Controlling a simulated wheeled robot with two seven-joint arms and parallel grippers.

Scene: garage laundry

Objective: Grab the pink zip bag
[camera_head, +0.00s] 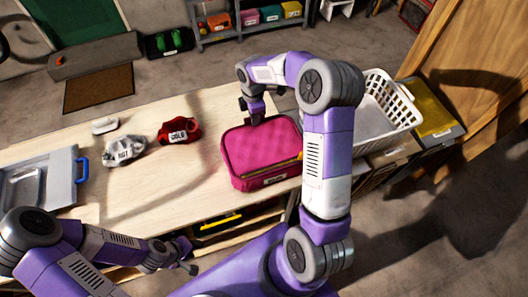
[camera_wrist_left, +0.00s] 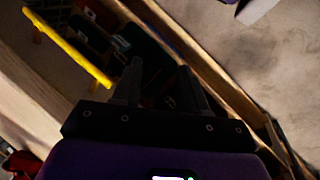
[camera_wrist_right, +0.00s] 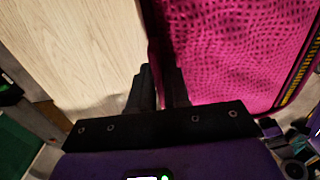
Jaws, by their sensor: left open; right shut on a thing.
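The pink zip bag (camera_head: 250,155) is on the wooden table, right of its middle, with a yellow-and-black zip along its front right and a white label. It fills the upper right of the right wrist view (camera_wrist_right: 235,50). My right gripper (camera_head: 255,118) is at the bag's back edge, pointing down. In the right wrist view its fingers (camera_wrist_right: 162,88) are close together, shut on the bag's edge. My left gripper (camera_head: 188,260) is open and empty in front of the table's front edge, away from the bag. Its fingers (camera_wrist_left: 160,85) are spread apart in the left wrist view.
A red cloth (camera_head: 179,130) and a grey cloth (camera_head: 124,151) lie left of the bag. A grey tray with a blue handle (camera_head: 83,169) is at the far left. A white basket (camera_head: 402,105) stands at the right. Shelves with a yellow-handled item (camera_head: 220,222) are below the table.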

